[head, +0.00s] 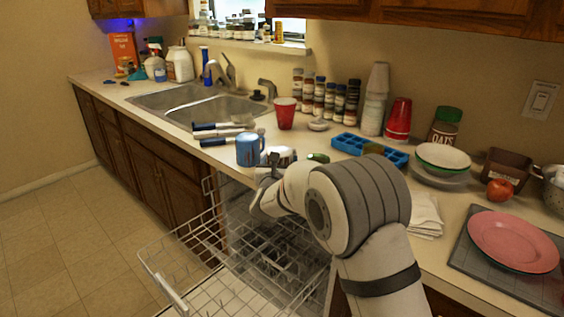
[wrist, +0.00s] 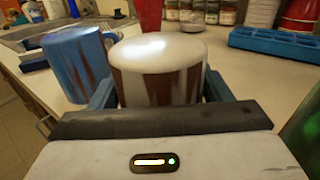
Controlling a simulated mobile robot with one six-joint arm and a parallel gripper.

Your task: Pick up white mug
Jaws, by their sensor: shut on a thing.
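The white mug (wrist: 158,48) is directly in front of my gripper (wrist: 160,92) in the wrist view. It has a white top and a brown-and-white side, and looks upright. My gripper's two fingers are on its left and right sides, shut on it. In the head view the mug (head: 284,153) is a small white shape near the counter's front edge, partly hidden behind my gripper (head: 268,166). I cannot tell whether the mug's base touches the counter.
A blue mug (head: 249,149) stands close on the left, and also shows in the wrist view (wrist: 77,62). A red cup (head: 285,112) and blue tray (head: 368,150) are behind. A green item (head: 318,158) lies right. The open dishwasher rack (head: 215,255) is below.

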